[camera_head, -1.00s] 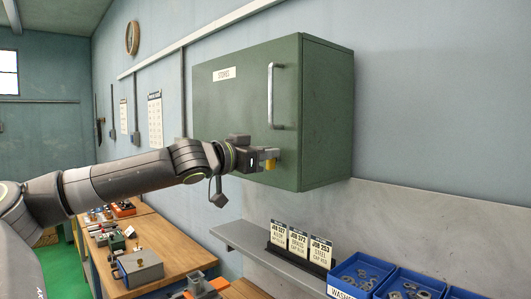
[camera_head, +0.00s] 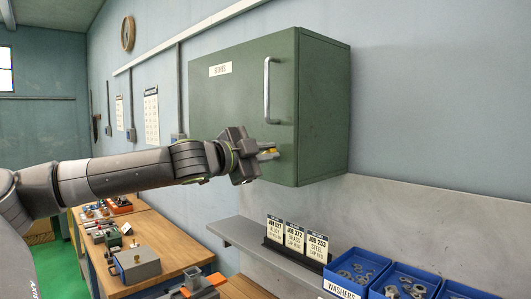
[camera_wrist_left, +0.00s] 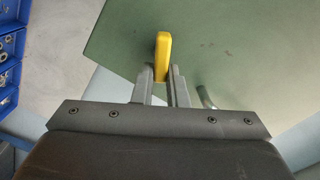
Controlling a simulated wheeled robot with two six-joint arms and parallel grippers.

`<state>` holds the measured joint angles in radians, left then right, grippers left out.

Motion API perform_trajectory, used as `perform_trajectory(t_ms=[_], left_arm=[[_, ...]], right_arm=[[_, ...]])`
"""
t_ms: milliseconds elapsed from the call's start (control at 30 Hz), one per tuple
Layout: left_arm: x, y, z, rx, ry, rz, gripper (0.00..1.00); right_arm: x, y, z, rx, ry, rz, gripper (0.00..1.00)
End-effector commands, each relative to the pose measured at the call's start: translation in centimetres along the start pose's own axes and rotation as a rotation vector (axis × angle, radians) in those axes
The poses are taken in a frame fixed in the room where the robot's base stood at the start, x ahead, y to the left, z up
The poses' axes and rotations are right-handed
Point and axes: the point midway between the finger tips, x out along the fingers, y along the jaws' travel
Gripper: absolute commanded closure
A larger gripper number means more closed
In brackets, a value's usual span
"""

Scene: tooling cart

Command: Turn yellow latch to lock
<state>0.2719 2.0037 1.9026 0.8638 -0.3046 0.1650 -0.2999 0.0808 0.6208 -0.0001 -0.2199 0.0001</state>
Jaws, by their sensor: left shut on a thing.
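The green wall cabinet (camera_head: 225,105) is closed, with a silver bar handle (camera_head: 267,90) on its door. The yellow latch (camera_head: 272,152) sits low on the door near its right edge, mostly covered by my gripper. My left gripper (camera_head: 268,152) is at the latch, its fingers pointing right and its wrist rolled. In the left wrist view the yellow latch (camera_wrist_left: 162,50) stands between the two fingers of the left gripper (camera_wrist_left: 161,78), which are shut on it. The green door (camera_wrist_left: 230,45) fills much of that view. My right gripper is not seen.
Below the cabinet, a grey shelf (camera_head: 240,232) holds job cards (camera_head: 296,238) and blue bins of washers (camera_head: 355,272). A wooden bench (camera_head: 165,237) with a metal box (camera_head: 137,264) stands at lower left. The air around the cabinet front is free.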

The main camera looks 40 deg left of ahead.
Motion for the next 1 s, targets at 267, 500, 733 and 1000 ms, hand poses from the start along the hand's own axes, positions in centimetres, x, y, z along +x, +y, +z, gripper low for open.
perform_trajectory(t_ms=[267,500,733,1000], left_arm=[[0.0,0.7,0.2,0.252,-0.003,0.001,1.0],[0.0,0.9,0.3,0.42,-0.002,0.001,1.0],[0.0,1.0,0.3,0.518,-0.002,0.001,1.0],[0.0,1.0,0.3,0.56,-0.002,0.001,1.0]], right_arm=[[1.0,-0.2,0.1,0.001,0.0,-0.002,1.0],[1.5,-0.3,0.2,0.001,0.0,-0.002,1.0],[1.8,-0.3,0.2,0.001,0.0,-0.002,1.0],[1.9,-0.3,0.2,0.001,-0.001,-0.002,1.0]])
